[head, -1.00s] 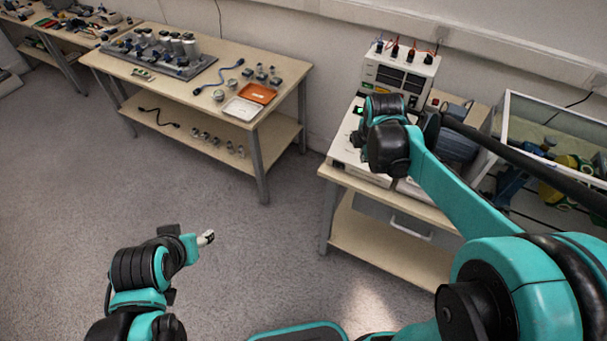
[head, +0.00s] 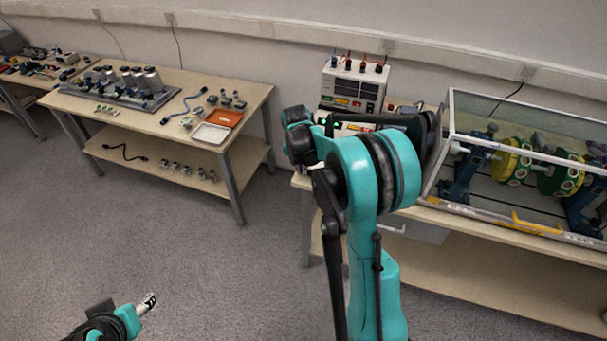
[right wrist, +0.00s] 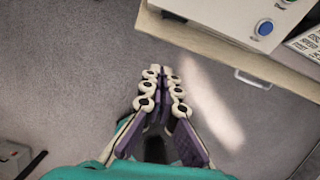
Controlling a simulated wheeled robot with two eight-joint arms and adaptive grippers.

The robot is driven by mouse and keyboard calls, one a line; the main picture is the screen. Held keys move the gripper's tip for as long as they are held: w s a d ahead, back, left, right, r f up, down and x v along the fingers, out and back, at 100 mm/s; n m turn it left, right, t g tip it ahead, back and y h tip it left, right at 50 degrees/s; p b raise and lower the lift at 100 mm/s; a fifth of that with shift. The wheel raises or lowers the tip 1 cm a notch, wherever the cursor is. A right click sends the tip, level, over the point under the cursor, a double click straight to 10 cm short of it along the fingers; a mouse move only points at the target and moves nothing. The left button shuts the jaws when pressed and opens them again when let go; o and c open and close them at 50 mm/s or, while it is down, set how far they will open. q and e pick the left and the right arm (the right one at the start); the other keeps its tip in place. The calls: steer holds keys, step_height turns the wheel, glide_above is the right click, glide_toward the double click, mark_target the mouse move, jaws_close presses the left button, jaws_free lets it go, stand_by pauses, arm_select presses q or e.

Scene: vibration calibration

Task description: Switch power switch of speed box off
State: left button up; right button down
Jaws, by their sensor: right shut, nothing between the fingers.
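A white box with a blue button (right wrist: 265,27) and part of a green button stands near the table edge, at the top right of the right wrist view. It may be the speed box; I cannot make out its power switch. In the head view my right arm covers most of this area, and only a green light (head: 338,125) and bits of white casing show. My right gripper (right wrist: 160,72) is shut and empty, over the floor beside the table edge, apart from the box. My left gripper (head: 148,302) is low at the left, over the floor; its jaws are too small to read.
A white instrument with displays and cables (head: 352,86) stands at the back of the table. A clear-walled case (head: 535,226) with green and yellow wheels is to the right. Another table (head: 150,112) with parts and an orange tray (head: 224,117) is at the left. Floor between is clear.

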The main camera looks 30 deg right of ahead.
mark_target(310, 175)
steer(key=b+x, duration=0.1)
steer(key=x, duration=0.2)
steer(key=w+d+b+x, duration=0.1)
steer(key=b+x, duration=0.1)
steer(key=x, duration=0.2)
steer(key=w+b+x, duration=0.1)
steer(key=x, duration=0.2)
steer(key=shift+d, duration=0.45)
arm_select(q)
steer(key=shift+f, duration=2.3)
arm_select(e)
steer(key=shift+w+d, duration=0.4)
steer(key=shift+w, duration=0.1)
steer(key=shift+r, duration=0.1)
